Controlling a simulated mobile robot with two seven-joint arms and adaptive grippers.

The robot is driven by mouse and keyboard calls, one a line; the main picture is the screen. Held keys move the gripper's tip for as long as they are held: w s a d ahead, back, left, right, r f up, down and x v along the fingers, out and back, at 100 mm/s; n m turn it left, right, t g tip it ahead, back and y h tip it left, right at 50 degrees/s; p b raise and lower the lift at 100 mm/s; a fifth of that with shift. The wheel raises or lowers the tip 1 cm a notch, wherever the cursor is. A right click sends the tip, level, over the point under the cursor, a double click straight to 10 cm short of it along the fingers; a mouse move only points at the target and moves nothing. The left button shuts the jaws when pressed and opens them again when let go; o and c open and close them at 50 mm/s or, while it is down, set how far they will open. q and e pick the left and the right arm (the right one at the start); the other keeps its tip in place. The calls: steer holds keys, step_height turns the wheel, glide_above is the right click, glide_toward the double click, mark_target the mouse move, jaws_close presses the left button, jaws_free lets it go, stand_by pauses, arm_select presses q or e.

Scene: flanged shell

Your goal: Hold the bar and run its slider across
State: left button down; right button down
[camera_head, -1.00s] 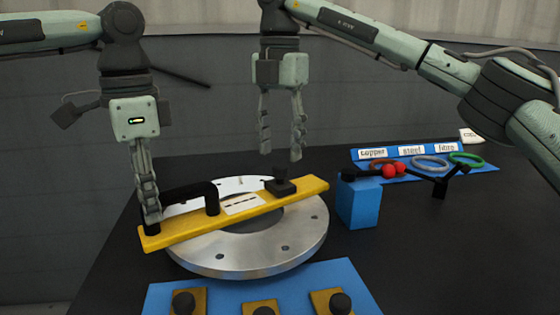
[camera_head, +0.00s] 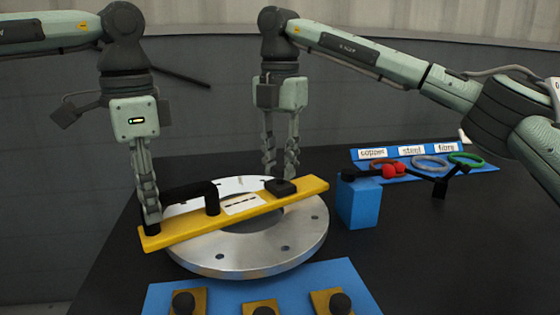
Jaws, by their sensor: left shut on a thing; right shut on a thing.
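A yellow bar (camera_head: 180,232) lies across a round grey metal flange (camera_head: 250,258) with bolt holes. A black handle (camera_head: 190,192) arches over the bar's left part. My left gripper (camera_head: 152,215) is shut on the handle at its left end. A black slider (camera_head: 280,188) sits on the bar's right part. My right gripper (camera_head: 280,175) is down at the slider and is shut on its knob, which the fingers mostly hide. A white label with a dashed mark (camera_head: 243,204) lies on the bar between handle and slider.
A blue mat (camera_head: 225,297) with several black knobs lies in front. The dark table is clear at right.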

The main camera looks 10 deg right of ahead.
steer(key=w+d, duration=0.1)
steer(key=d, duration=0.3)
steer(key=w+d, duration=0.1)
steer(key=d, duration=0.1)
steer(key=shift+w+d, duration=0.2)
steer(key=shift+w, duration=0.15)
steer(key=c, duration=1.3)
jaws_free()
steer(key=shift+o, duration=0.2)
steer(key=shift+a, duration=0.1)
steer(key=shift+r, duration=0.15)
step_height(320, 180, up, 12)
